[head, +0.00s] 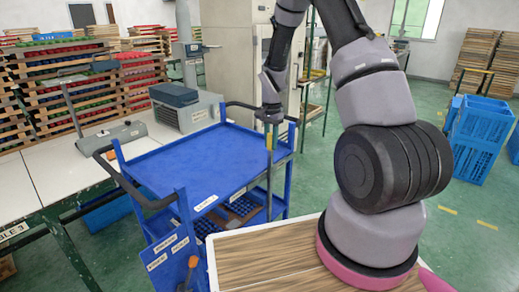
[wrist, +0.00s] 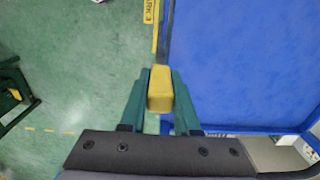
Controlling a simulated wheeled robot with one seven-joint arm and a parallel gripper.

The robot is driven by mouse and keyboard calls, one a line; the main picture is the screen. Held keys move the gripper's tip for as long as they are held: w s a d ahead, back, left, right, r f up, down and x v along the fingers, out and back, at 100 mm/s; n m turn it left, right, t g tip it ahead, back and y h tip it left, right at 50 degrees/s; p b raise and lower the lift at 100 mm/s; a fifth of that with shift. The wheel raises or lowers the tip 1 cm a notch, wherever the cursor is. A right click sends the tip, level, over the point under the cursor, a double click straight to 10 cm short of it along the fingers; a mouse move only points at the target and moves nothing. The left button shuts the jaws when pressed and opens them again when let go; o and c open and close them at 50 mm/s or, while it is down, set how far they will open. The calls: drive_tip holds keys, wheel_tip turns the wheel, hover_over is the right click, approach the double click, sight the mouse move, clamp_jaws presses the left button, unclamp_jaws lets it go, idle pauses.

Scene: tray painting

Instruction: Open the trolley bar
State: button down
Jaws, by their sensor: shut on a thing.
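The blue trolley (head: 205,165) stands in the middle of the head view, with a flat empty top; its top also fills the right of the wrist view (wrist: 245,65). The trolley bar (head: 269,170) is a thin upright bar with a yellow end at the trolley's right side. My gripper (head: 270,122) is over this end. In the wrist view its green fingers (wrist: 160,82) are shut on the yellow end of the bar (wrist: 160,95), beside the trolley's edge. The lower part of the bar is hidden in the wrist view.
Black handles (head: 130,182) are on the trolley's sides, and an orange-knobbed lever (head: 192,262) is at its front. A wood-topped table (head: 260,258) is at the front. A white table (head: 60,170) is on the left. Blue crates (head: 478,135) stand at right on open green floor.

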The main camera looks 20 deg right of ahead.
sight(294, 127)
drive_tip(key=w+d, duration=0.3)
drive_tip(key=d, duration=0.1)
drive_tip(key=w+d, duration=0.3)
drive_tip(key=d, duration=0.1)
drive_tip(key=w+d, duration=0.3)
drive_tip(key=d, duration=0.1)
drive_tip(key=shift+d, duration=0.2)
drive_tip(key=shift+w+d+r, duration=0.1)
drive_tip(key=shift+w+d, duration=0.15)
drive_tip(key=shift+d, duration=0.05)
drive_tip(key=c, duration=0.6)
unclamp_jaws()
drive_tip(key=shift+d, duration=0.1)
drive_tip(key=shift+c, duration=0.2)
wheel_tip(294, 127, up, 11)
